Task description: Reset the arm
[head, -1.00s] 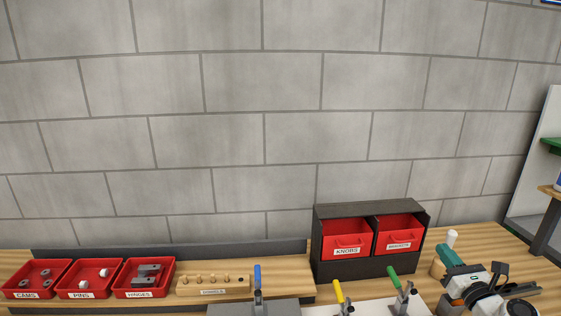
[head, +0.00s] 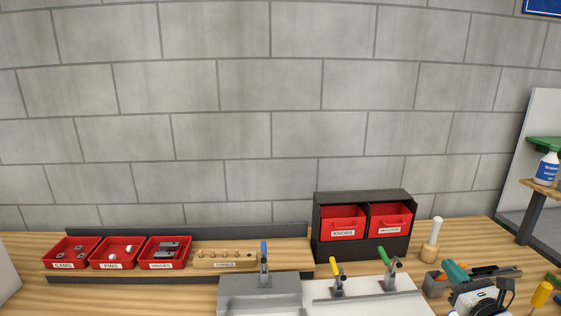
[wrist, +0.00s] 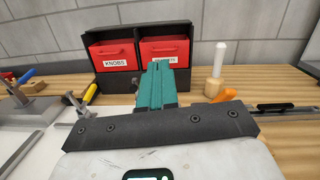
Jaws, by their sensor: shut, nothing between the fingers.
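My gripper (head: 452,267) is at the lower right of the head view, over the right part of the workbench. In the wrist view, its teal fingers (wrist: 157,68) lie together, shut, with nothing seen between them. They point toward the dark drawer cabinet (head: 361,246), which has two red drawers, one labelled KNOBS. The cabinet also shows behind the fingers in the wrist view (wrist: 146,26). My gripper appears apart from it.
Clamps with yellow (head: 336,268) and green (head: 384,256) handles stand on the white board (head: 360,308). Red bins (head: 118,260) line the left. A yellow-handled tool (head: 541,294) is at right.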

